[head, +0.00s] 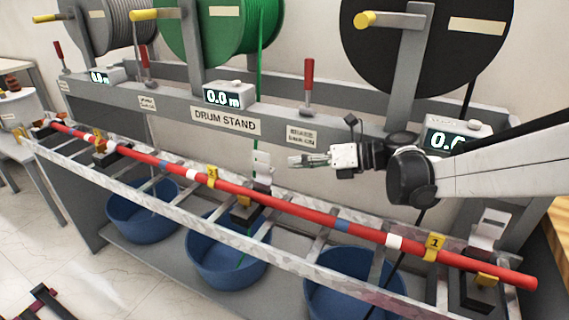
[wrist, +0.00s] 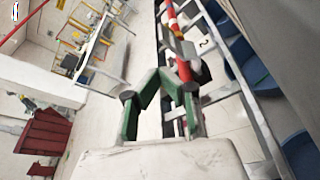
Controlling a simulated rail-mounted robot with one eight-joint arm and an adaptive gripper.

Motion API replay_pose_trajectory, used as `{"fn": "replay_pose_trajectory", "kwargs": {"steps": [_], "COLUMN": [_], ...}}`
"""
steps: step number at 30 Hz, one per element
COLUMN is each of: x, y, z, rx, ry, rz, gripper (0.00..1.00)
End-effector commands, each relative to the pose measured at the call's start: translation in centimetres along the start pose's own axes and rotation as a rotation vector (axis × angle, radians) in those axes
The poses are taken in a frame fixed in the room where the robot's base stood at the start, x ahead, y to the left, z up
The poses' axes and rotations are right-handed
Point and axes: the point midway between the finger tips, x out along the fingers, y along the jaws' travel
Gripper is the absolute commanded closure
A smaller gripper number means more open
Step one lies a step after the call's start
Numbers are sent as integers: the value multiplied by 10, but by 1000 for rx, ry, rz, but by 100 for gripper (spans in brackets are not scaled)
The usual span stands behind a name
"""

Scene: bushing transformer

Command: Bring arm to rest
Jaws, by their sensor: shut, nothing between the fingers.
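My gripper (head: 291,161) is in the middle of the head view, at the end of my arm, which reaches in from the right. It is shut and empty. The red bar also shows in the wrist view (wrist: 183,68), running beyond the fingers.
A green drum (head: 220,35), a black drum (head: 425,50) and a grey drum (head: 115,25) stand behind. Red levers (head: 308,80) rise from the stand. Blue buckets (head: 228,262) sit below the rack. A red cabinet (wrist: 44,130) and open floor show in the wrist view.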

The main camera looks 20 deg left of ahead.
Motion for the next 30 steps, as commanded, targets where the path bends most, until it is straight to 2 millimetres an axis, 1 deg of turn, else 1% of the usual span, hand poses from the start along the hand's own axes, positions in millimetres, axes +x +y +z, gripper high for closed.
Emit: {"fn": "replay_pose_trajectory", "kwargs": {"steps": [3,8,11,14,17,23,30], "x": [-6,-9,-17,-33,-56,-110,-177], "y": [0,1,5,11,20,40,66], "z": [0,0,0,-2,-6,-24,-57], "rx": [0,-11,-55,-147,-284,-597,-963], "ry": [0,3,11,34,77,218,462], "rz": [1,-6,-35,-90,-169,-326,-460], "gripper": [100,100,100,100,100,100,100]}}
